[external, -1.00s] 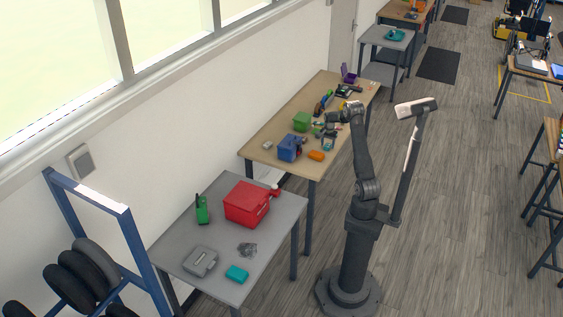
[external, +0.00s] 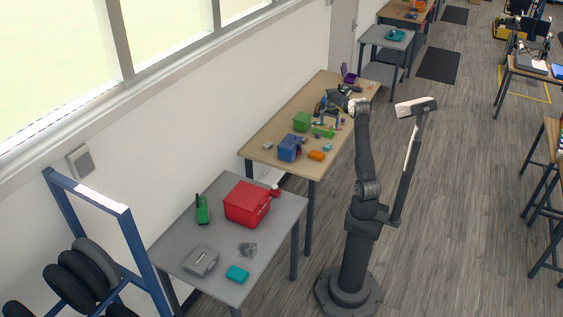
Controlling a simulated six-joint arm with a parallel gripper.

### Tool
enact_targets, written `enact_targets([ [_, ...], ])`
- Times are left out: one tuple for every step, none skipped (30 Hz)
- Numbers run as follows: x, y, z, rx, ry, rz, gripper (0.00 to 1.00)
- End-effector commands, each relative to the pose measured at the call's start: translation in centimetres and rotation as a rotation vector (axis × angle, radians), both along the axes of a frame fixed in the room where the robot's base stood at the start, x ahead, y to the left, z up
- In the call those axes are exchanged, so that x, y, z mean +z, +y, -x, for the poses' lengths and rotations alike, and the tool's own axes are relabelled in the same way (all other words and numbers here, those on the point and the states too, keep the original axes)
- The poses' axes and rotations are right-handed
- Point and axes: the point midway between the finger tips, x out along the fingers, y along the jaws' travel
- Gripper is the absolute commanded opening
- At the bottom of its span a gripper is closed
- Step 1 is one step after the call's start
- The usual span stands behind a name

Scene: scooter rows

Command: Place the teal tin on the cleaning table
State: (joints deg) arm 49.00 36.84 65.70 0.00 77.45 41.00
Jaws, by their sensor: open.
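A teal box-like tin (external: 237,274) lies on the front edge of the near grey table (external: 222,292). A smaller teal item (external: 327,147) lies on the wooden table (external: 262,157), near its right edge; I cannot tell its exact shape. Another teal object (external: 396,35) sits on the far grey table (external: 372,41). Which table is the cleaning table is not marked. My gripper (external: 331,110) is open over the back half of the wooden table, apart from the near teal tin. Its fingertips are small and hard to make out against the clutter.
The wooden table holds a green box (external: 302,121), a blue box (external: 289,148), an orange item (external: 316,155) and a purple bin (external: 348,74). The near grey table holds a red case (external: 247,204), a green bottle (external: 202,210) and a grey case (external: 201,261).

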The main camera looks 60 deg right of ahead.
Motion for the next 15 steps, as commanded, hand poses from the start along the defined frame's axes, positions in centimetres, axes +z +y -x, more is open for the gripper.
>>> enact_targets([
  [0.05,0.0,0.0,0.0,0.0,0.0,0.82],
  [0.05,0.0,0.0,0.0,0.0,0.0,0.82],
  [0.05,0.0,0.0,0.0,0.0,0.0,0.82],
  [0.04,0.0,0.0,0.0,0.0,0.0,0.82],
  [0.03,0.0,0.0,0.0,0.0,0.0,0.82],
  [0.03,0.0,0.0,0.0,0.0,0.0,0.82],
  [0.02,0.0,0.0,0.0,0.0,0.0,0.82],
  [0.02,0.0,0.0,0.0,0.0,0.0,0.82],
  [0.01,0.0,0.0,0.0,0.0,0.0,0.82],
  [0.01,0.0,0.0,0.0,0.0,0.0,0.82],
  [0.0,0.0,0.0,0.0,0.0,0.0,0.82],
  [-0.06,0.0,0.05,-0.002,-0.001,-0.003,0.82],
  [-0.2,0.02,0.15,-0.006,-0.003,-0.008,0.82],
  [-0.43,0.06,0.3,-0.012,-0.007,-0.018,0.82],
  [-0.9,0.14,0.64,-0.026,-0.016,-0.038,0.82],
])
